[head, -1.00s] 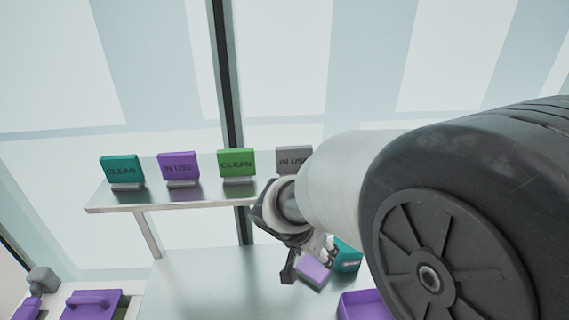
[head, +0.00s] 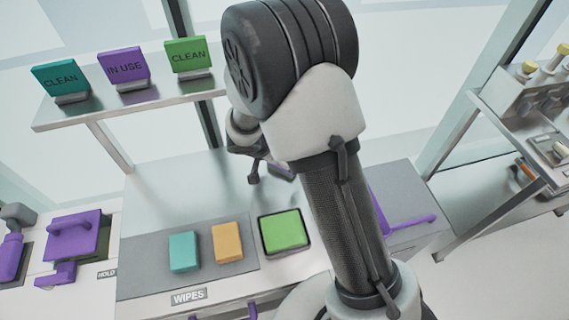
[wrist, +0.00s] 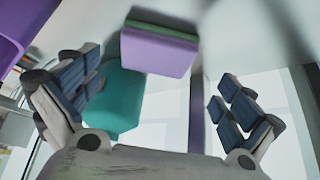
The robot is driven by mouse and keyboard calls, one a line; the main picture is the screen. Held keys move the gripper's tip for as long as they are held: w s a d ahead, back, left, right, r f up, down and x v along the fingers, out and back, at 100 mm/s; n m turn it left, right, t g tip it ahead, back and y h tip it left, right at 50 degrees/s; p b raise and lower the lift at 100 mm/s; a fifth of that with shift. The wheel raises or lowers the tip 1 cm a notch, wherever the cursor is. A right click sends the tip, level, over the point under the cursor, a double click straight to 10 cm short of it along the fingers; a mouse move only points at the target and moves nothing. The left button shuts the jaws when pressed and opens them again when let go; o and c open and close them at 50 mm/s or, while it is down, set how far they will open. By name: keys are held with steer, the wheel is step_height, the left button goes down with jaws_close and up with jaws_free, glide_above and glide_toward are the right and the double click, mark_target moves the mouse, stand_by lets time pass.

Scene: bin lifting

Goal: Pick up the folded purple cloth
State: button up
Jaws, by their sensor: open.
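The folded purple cloth (wrist: 158,52) shows in the wrist view as a light purple block with a green band along its upper edge. The cloth lies beyond and between the fingertips, and nothing is held. A teal block (wrist: 120,100) sits beside the cloth, near the left finger.
A purple tray (wrist: 18,30) edges the wrist view's upper left. In the head view, teal (head: 183,252), orange (head: 228,242) and green (head: 284,233) cloths lie at the table's front. A shelf (head: 130,108) with signs stands behind. Bare table lies left of my gripper.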

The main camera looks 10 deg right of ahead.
steer(key=x, duration=0.5)
steer(key=shift+d+f+b, duration=0.25)
steer(key=shift+d+b, duration=0.05)
steer(key=shift+b, duration=0.05)
steer(key=shift+c, duration=0.6)
steer(key=c, duration=0.9)
steer(key=shift+r, duration=0.2)
steer(key=shift+r, duration=0.25)
step_height(320, 180, up, 3)
steer(key=shift+r+p, duration=0.1)
steer(key=shift+p, duration=0.35)
steer(key=w+a+b, duration=0.1)
steer(key=a, duration=0.9)
steer(key=w+a+b, duration=0.1)
steer(key=a+b, duration=0.1)
steer(key=a, duration=0.9)
steer(key=w+a+b, duration=0.1)
steer(key=a+b, duration=0.1)
steer(key=a, duration=0.8)
steer(key=shift+w+a+f, duration=0.25)
steer(key=shift+w+a, duration=0.1)
steer(key=shift+a, duration=0.05)
